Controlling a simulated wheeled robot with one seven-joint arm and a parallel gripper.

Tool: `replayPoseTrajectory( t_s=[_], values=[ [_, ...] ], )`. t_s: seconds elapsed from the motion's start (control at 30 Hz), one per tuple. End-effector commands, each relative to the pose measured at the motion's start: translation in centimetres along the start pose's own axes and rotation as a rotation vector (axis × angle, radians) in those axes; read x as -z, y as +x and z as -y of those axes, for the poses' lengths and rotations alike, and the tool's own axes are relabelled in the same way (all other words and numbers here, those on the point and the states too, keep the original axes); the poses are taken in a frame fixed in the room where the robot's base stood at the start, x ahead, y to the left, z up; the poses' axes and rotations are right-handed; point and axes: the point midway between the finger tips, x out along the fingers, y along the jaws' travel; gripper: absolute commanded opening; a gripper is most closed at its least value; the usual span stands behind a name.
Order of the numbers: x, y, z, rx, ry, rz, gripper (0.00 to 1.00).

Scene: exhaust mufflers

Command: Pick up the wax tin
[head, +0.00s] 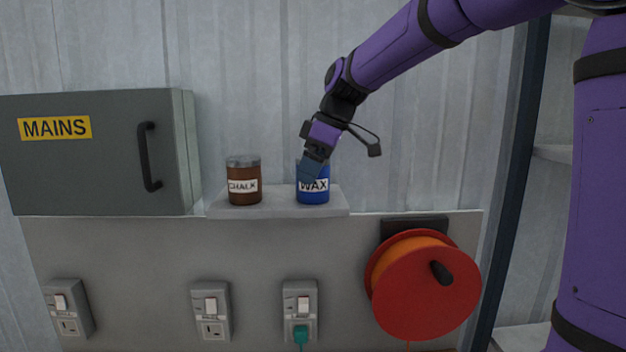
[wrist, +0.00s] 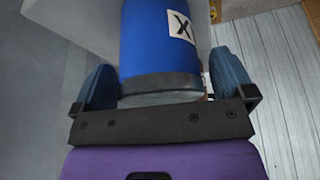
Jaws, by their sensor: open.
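The wax tin (head: 314,190) is a blue cylinder with a white WAX label, upright on the right part of a small grey shelf (head: 278,207). In the wrist view the blue tin (wrist: 158,40) and its grey lid (wrist: 160,88) lie between the two fingers. My gripper (head: 311,172) reaches down to the tin's top from the upper right, and one finger covers part of the tin in the head view.
A brown chalk jar (head: 244,182) stands to the left of the tin on the same shelf. A grey MAINS box (head: 100,175) is further left. A red cable reel (head: 424,290) hangs below right, and sockets (head: 211,310) line the panel below.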

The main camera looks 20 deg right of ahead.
Motion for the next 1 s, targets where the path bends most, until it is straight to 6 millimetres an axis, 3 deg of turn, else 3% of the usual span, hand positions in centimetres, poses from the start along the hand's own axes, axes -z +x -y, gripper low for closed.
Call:
replayPoseTrajectory(
  t_s=[0.1,0.37,0.73,1.0],
  values=[
    [0.0,0.0,0.0,0.0,0.0,0.0,1.0],
    [0.0,0.0,0.0,0.0,0.0,0.0,0.41],
    [0.2,-0.5,0.0,-0.001,-0.001,-0.001,0.41],
    [1.2,-2.8,0.0,-0.002,0.0,-0.002,0.41]
  ],
)
